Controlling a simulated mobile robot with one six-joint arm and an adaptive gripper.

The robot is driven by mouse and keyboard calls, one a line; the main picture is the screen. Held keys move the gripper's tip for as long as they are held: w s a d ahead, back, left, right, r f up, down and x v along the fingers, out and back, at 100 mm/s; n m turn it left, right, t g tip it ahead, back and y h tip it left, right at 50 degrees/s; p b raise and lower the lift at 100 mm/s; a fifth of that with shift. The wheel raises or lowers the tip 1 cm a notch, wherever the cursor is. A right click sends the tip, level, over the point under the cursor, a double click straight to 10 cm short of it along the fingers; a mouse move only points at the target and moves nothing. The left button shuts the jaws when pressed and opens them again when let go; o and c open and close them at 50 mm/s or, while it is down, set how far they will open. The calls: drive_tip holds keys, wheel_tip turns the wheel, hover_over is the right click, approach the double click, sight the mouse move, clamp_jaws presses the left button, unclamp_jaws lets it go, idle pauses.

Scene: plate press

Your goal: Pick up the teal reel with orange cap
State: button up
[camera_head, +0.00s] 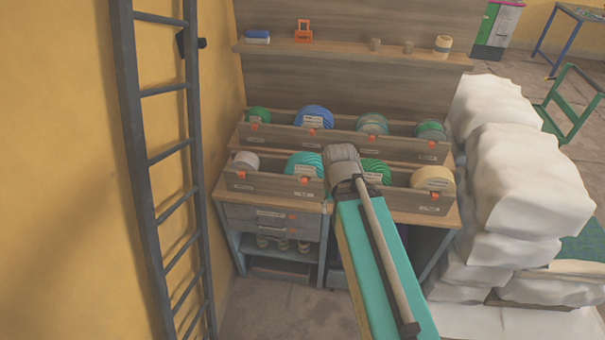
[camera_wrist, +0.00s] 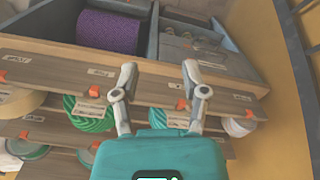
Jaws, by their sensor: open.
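A teal reel (camera_head: 305,163) stands in the front row of wooden bins, left of my arm in the head view. In the wrist view, which looks turned round, a teal reel (camera_wrist: 176,118) shows partly between and beyond my fingers, behind the bin front. An orange piece shows at the bin front below it in the head view; I cannot tell whether it is the reel's cap. My gripper (camera_wrist: 160,74) is open and empty, its two fingers apart above the bin-front area. In the head view my arm hides the fingers.
The front bin (camera_head: 268,184) also holds a white reel (camera_head: 246,161), a green reel (camera_head: 376,171) and a cream reel (camera_head: 433,178). A back bin (camera_head: 345,140) holds several reels. A ladder (camera_head: 165,160) stands left; white sacks (camera_head: 520,170) are stacked right. A purple roll (camera_wrist: 110,32) lies in a compartment.

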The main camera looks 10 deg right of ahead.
drive_tip(key=shift+a, duration=0.3)
drive_tip(key=o, duration=0.5)
drive_tip(key=shift+w+f, duration=0.1)
drive_tip(key=shift+o, duration=0.5)
drive_tip(key=shift+w+f+b, duration=0.2)
drive_tip(key=shift+w+b, duration=0.05)
drive_tip(key=shift+b, duration=0.05)
drive_tip(key=w+f+m+y+b, duration=0.4)
drive_tip(key=w+m+y+b, duration=0.3)
drive_tip(key=w+m, duration=0.5)
drive_tip(key=w+d+r+m+t+y+b, duration=0.2)
drive_tip(key=w+d+m+t+y+b, duration=0.2)
drive_tip(key=w+d+m, duration=0.5)
drive_tip(key=w+y+b, duration=0.2)
drive_tip(key=w, duration=0.2)
drive_tip(key=shift+d, duration=0.2)
